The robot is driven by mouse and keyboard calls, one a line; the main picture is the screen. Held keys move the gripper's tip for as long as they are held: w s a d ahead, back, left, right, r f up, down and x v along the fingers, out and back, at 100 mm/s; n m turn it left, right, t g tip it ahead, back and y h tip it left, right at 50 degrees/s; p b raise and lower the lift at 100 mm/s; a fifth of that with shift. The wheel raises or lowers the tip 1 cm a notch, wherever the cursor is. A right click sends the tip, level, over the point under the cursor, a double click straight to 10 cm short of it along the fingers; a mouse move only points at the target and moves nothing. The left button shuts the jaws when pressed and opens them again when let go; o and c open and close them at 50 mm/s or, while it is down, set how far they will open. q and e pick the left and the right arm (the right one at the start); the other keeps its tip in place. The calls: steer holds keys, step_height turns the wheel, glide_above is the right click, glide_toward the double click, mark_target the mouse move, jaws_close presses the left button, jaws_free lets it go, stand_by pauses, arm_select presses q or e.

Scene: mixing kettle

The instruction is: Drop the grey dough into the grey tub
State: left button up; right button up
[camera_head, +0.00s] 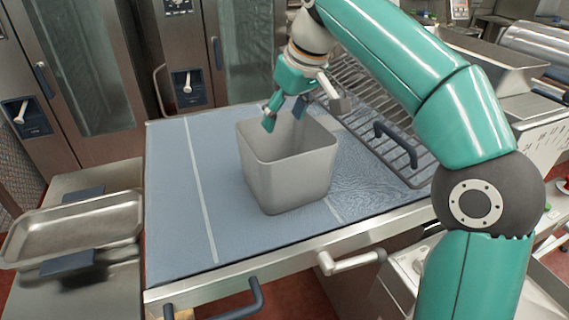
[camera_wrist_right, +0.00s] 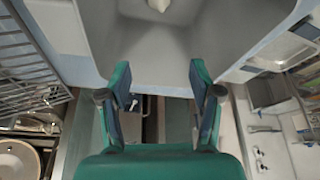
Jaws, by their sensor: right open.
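The grey tub (camera_head: 287,180) stands upright on the blue-grey work surface in the head view. My right gripper (camera_head: 284,115) is over the tub's far-left part, pointing down, with its fingers apart and nothing between them. In the right wrist view the open gripper (camera_wrist_right: 160,78) is in front of the tub's grey inner walls (camera_wrist_right: 120,45). A small pale grey lump, apparently the dough (camera_wrist_right: 160,4), lies inside the tub at the top edge of that view, partly cut off. The near wall hides it in the head view. My left gripper is not in view.
A wire rack (camera_head: 365,125) with a dark handle lies right of the tub. A metal tray (camera_head: 75,228) with dark handles sits at the left. The work surface (camera_head: 170,200) left of the tub is clear. Steel cabinets stand behind.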

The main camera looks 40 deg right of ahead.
steer(key=v, duration=0.7)
steer(key=shift+r, duration=0.15)
steer(key=shift+s, duration=0.1)
stand_by(0.6)
